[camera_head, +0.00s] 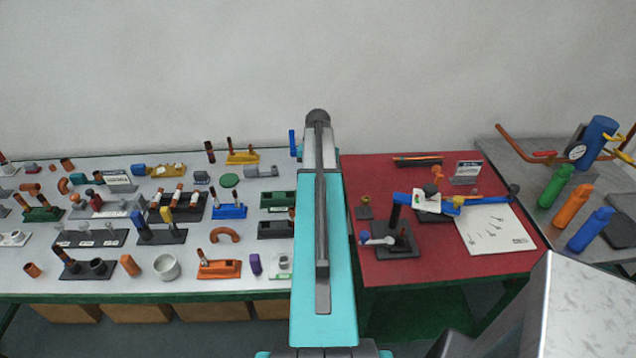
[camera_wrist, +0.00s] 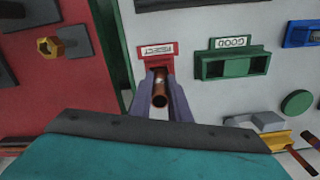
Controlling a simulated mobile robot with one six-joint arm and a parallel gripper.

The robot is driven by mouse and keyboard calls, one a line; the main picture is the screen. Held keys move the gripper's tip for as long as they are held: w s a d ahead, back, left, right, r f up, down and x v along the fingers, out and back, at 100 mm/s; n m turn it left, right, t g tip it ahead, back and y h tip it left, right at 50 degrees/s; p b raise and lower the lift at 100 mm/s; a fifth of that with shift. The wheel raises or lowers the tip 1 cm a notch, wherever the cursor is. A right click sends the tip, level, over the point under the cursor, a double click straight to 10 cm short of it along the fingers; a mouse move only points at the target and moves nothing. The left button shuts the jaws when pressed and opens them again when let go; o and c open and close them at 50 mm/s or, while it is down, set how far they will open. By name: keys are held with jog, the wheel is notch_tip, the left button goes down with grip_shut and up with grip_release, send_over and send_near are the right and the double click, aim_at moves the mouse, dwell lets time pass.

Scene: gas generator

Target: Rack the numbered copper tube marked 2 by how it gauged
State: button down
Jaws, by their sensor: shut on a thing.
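My gripper (camera_wrist: 160,88) is shut on a copper tube (camera_wrist: 161,103), seen nearly end-on between the two fingers in the wrist view. No number is readable on it. A red rack labelled REJECT (camera_wrist: 158,49) lies just beyond the fingertips, its body partly hidden by them; I cannot tell whether the tube touches it. A green rack labelled GOOD (camera_wrist: 232,64) stands to its right, with dark openings. It also shows in the head view (camera_head: 277,200), left of my arm. My gripper, the held tube and the REJECT rack are hidden behind my arm in the head view.
The grey-white table (camera_head: 205,281) is crowded with stands, tubes and blocks. A green disc (camera_wrist: 297,103) and a grey fitting (camera_wrist: 262,119) lie right of the gripper. The red table (camera_head: 430,264) holds a gauge fixture with a blue arm (camera_head: 480,200) and a paper sheet (camera_head: 495,235).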

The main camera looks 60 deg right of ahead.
jog(key=shift+f+b, duration=0.35)
jog(key=shift+f, duration=0.55)
jog(key=c, duration=1.6)
grip_release()
jog(key=shift+r, duration=0.15)
jog(key=shift+r+b, duration=1.8)
jog(key=shift+r, duration=4.95)
jog(key=shift+r, duration=0.1)
